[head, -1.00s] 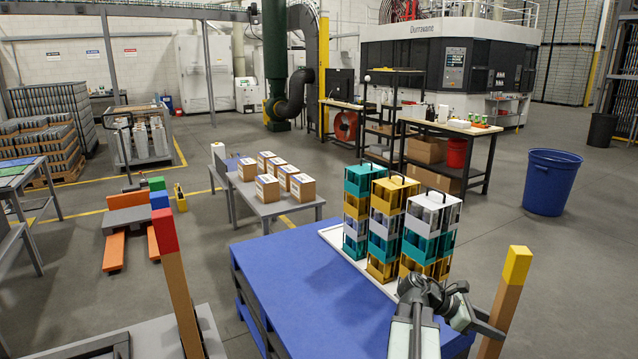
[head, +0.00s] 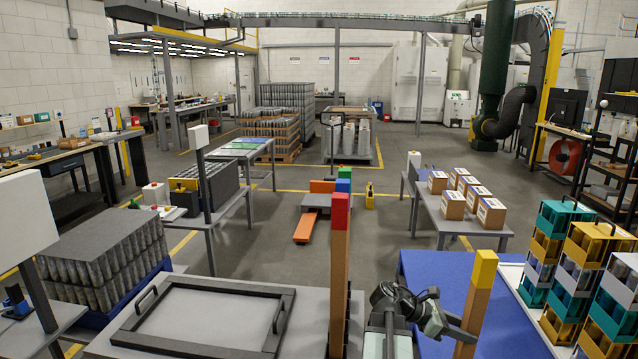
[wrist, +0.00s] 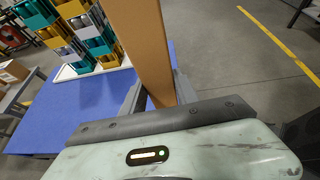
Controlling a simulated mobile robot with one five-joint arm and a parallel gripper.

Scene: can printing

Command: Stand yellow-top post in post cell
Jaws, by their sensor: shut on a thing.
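The yellow-top post (head: 476,306) is a tall brown square post with a yellow cap, at the lower right of the head view. My gripper (head: 457,329) is shut on its side and holds it roughly upright, beside the blue table. In the wrist view the brown shaft (wrist: 147,50) stands between the two fingers (wrist: 157,95); its top and foot are out of view. A red-top post (head: 339,270) stands by the grey table with the dark frame. I cannot make out which place is the post cell, and the held post's foot is hidden.
The blue table (head: 437,275) lies behind the held post, with stacked coloured crates (head: 565,245) on its right. A dark rectangular frame (head: 205,312) lies on the grey table at left. Blue (head: 343,185) and green blocks show behind the red-top post. Open floor lies beyond.

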